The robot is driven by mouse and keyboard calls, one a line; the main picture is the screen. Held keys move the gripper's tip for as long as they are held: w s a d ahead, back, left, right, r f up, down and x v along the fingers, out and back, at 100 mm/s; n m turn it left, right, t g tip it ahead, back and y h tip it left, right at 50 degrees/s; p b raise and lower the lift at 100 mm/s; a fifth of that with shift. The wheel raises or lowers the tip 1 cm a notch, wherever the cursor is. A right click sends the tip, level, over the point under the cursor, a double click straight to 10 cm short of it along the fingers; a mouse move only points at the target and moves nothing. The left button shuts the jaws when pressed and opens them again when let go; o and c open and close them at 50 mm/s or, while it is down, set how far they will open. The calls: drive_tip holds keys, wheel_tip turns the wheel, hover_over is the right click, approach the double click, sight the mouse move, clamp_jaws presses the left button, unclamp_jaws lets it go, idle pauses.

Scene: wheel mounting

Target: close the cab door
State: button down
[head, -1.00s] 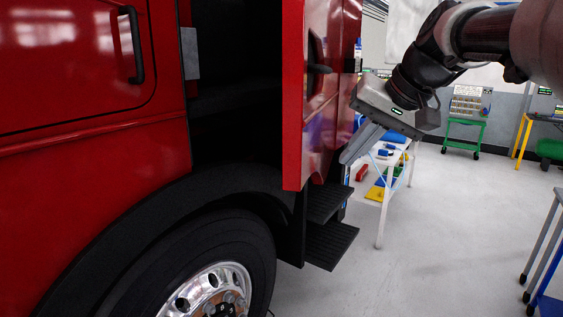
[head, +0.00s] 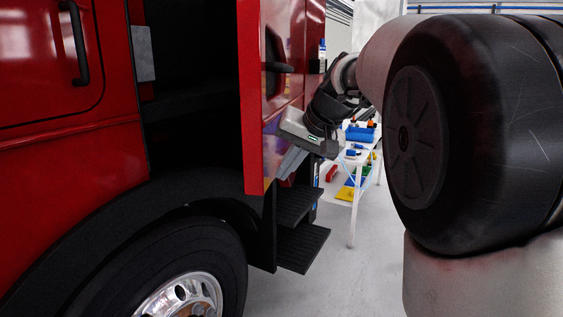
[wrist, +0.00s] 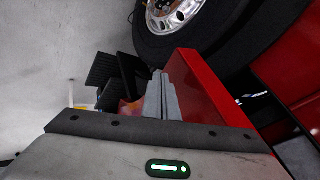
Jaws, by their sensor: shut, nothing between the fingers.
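The red cab door (head: 288,80) stands open in the head view, its edge toward me and its black handle on the outer face. The dark cab opening (head: 190,90) shows to its left. My gripper (head: 291,160) is at the outer face of the door, low and below the handle, with its fingers shut and empty. In the wrist view the shut fingers (wrist: 163,100) lie close alongside the red door (wrist: 205,90). I cannot tell whether they touch it.
Black steps (head: 300,245) hang below the cab opening. The front wheel (head: 185,280) is at the lower left. A white table (head: 352,195) with tools and coloured bins stands behind my gripper. My own arm covers the right side of the head view.

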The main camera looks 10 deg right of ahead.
drive_tip(key=shift+w+a, duration=0.25)
drive_tip(key=shift+a, duration=0.55)
drive_tip(key=shift+w+a+r, duration=0.15)
drive_tip(key=shift+a, duration=0.25)
drive_tip(key=w+a+p, duration=0.4)
drive_tip(key=a, duration=0.6)
drive_tip(key=w+a+p, duration=0.4)
drive_tip(key=a, duration=0.6)
drive_tip(key=shift+w+p, duration=0.2)
drive_tip(key=shift+p, duration=0.2)
drive_tip(key=shift+f, duration=0.2)
